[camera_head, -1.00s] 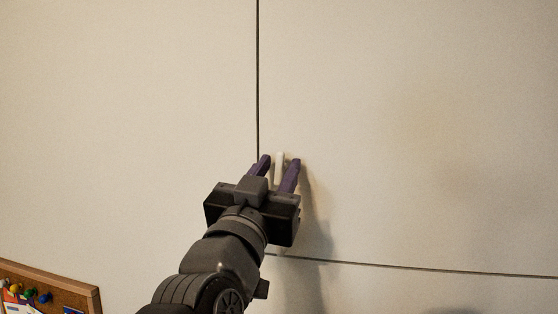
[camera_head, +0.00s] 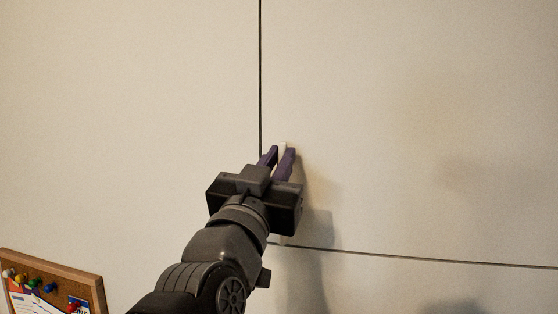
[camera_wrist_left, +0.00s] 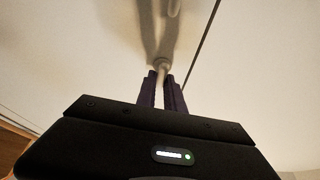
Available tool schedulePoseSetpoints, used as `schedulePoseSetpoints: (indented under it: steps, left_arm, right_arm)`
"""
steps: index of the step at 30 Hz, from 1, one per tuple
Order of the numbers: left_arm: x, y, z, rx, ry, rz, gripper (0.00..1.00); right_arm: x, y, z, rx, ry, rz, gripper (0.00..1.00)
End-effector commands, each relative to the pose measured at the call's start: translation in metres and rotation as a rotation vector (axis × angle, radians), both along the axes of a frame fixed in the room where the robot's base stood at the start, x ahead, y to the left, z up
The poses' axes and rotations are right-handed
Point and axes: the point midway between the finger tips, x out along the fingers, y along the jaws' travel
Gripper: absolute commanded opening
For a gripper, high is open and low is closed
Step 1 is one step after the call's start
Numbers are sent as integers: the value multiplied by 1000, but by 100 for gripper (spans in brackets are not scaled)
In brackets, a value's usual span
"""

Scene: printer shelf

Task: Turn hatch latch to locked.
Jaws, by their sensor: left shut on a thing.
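The hatch latch (camera_head: 283,147) is a small white handle on a pale wall panel, close to the panel's vertical seam. My left gripper (camera_head: 277,158) has purple fingers that are shut on the latch, one on each side. In the left wrist view the latch (camera_wrist_left: 161,68) shows as a pale rod between the finger ends, with a pale curved part beyond it. The gripper body hides the latch's lower part in the head view. I cannot tell the latch's exact angle. My right gripper is not in view.
The pale hatch panel (camera_head: 420,130) has a dark vertical seam and a dark seam along its lower edge. A cork board (camera_head: 75,273) with colored pins and papers is at the lower left. The wall around the latch is clear.

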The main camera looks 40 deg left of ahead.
Motion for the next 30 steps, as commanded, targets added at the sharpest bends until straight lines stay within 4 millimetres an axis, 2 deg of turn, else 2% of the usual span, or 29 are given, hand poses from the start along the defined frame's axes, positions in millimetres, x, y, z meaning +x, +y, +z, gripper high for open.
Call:
schedulePoseSetpoints:
  steps: [8, 14, 24, 30]
  left_arm:
    - [0, 0, -1, 24, 8, -1, 0]
    - [0, 0, -4, 95, 32, -2, 0]
    - [0, 0, -4, 335, 113, -4, 0]
    - [0, -1, -2, 515, 175, -4, 0]
  right_arm:
    - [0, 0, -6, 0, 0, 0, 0]
    - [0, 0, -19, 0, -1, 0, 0]
    - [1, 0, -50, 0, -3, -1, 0]
    - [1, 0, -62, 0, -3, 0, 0]
